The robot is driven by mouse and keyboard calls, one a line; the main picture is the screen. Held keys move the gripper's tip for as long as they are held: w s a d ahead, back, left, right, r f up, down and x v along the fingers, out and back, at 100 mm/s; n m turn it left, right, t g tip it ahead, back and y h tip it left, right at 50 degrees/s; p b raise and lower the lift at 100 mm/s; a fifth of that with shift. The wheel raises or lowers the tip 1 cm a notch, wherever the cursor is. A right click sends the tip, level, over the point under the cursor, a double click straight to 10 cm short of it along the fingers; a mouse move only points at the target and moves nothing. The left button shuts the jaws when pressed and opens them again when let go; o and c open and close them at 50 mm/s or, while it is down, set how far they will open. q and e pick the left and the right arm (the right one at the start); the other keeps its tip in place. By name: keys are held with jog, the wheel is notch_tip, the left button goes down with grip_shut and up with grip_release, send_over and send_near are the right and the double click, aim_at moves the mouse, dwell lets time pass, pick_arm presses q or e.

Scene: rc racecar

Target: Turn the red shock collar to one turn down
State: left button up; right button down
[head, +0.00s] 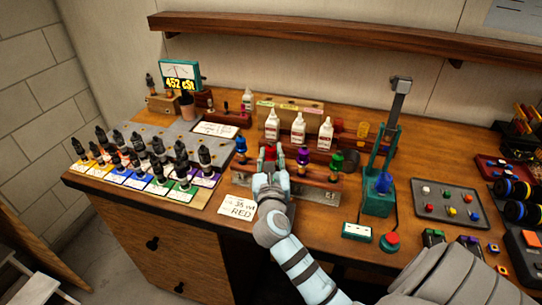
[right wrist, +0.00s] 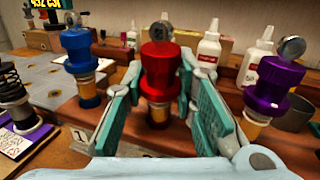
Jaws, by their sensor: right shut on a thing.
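The red shock (head: 270,152) stands upright in the wooden rack (head: 322,194), between the blue shock (head: 241,150) and the purple shock (head: 302,157). My right gripper (head: 270,166) is shut on its red collar. In the right wrist view, the red collar (right wrist: 159,72) sits between the two teal finger pads, with a silver eyelet on top and an amber body below. The lower end of the shock is partly hidden. A card reading "RED" (head: 238,208) lies in front of the rack. My left gripper is not in view.
The green shock (head: 336,165) stands right of the purple one. White bottles (head: 299,130) stand close behind. Several black-spring shocks fill the coloured mat at left. A teal press (head: 378,200) and a grey parts tray (head: 452,205) stand at right.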

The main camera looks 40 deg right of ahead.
jog(key=c, duration=1.3)
grip_release()
jog(key=v, duration=0.7)
jog(key=shift+s+a, duration=0.2)
jog(key=shift+s, duration=0.05)
jog(key=shift+d, duration=0.1)
